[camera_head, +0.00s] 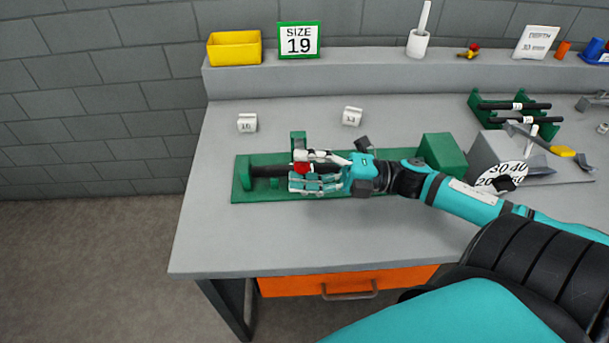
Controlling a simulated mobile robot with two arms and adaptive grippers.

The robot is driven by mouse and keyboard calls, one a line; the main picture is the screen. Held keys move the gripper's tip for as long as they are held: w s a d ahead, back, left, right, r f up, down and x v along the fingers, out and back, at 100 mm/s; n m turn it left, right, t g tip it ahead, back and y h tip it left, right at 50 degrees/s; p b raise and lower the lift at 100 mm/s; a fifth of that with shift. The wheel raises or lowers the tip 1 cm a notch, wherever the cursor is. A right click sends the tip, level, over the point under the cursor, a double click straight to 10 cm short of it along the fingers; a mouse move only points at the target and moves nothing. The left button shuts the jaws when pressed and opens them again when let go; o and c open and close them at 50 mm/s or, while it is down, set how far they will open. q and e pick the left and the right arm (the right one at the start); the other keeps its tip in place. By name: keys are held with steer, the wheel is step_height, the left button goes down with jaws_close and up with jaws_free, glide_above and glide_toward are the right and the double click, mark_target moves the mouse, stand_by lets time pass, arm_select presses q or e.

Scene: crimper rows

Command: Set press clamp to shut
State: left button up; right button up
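The press clamp appears to be the device on the long green base plate (241,190) in the middle of the table. It has a dark bar (266,171) lying along it, a green upright (298,138) behind, and a green block (443,154) at the right end. A red part (302,168) shows between the fingers of my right gripper (308,172). The fingers lie on either side of the red part and the bar; whether they press on it cannot be told. The hand hides much of the clamp's middle. My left gripper is not in view.
Two small white number blocks (247,123) (352,116) stand behind the plate. A dial marked with numbers (502,177) and a green rack with dark rods (480,105) are at right. The table's left front is clear.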

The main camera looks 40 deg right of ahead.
steer(key=shift+s+d, duration=0.1)
stand_by(0.4)
steer(key=s+p+v, duration=0.1)
steer(key=p+v, duration=0.3)
steer(key=v, duration=1.5)
steer(key=shift+s+r, duration=0.2)
steer(key=shift+r, duration=0.05)
stand_by(0.9)
steer(key=shift+p, duration=0.35)
